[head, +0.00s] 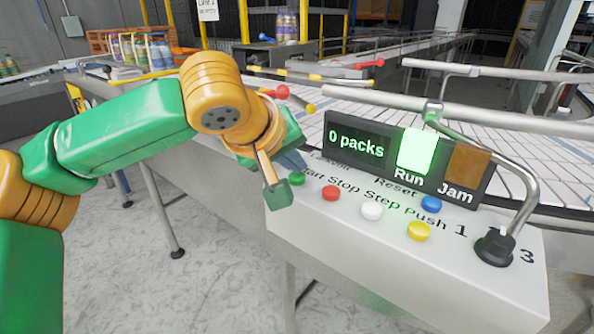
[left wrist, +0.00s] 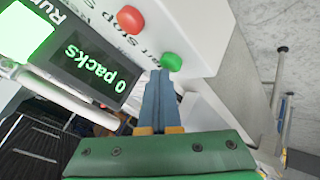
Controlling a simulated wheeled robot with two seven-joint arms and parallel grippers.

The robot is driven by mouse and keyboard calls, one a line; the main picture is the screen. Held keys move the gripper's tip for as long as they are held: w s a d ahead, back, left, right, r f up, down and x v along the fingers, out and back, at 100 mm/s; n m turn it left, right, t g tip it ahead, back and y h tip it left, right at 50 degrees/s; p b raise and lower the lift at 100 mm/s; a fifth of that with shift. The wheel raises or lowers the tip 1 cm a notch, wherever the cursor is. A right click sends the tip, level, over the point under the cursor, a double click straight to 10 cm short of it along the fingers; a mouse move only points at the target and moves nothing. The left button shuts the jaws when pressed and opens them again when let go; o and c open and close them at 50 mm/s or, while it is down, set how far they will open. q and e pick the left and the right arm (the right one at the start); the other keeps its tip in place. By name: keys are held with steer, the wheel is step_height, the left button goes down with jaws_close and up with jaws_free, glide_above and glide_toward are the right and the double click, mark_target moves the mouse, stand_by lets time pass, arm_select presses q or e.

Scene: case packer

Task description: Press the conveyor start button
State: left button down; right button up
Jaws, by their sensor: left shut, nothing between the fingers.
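The green start button (head: 297,179) is at the left end of the row on the white control panel (head: 400,262). In the left wrist view the green button (left wrist: 171,63) sits right at the tips of my left gripper (left wrist: 160,75). My left gripper (head: 300,163) is shut with nothing in it, its blue-grey fingers close above the button in the head view. I cannot tell whether the tips touch the button. The display (head: 355,145) reads "0 packs" and the Run lamp (head: 417,151) is lit green. My right gripper is not in view.
Beside the start button are a red button (head: 331,193), a white button (head: 371,210), a yellow button (head: 419,231) and a blue button (head: 431,204). A black knob (head: 495,247) with a curved metal tube above it stands at the right. The conveyor (head: 520,165) runs behind the panel.

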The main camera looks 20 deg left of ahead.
mark_target(295, 179)
arm_select(q)
steer(key=shift+r+p, duration=0.35)
steer(key=shift+r, duration=0.35)
step_height(295, 179, up, 5)
steer(key=p, duration=0.4)
steer(key=shift+p, duration=0.4)
stand_by(1.0)
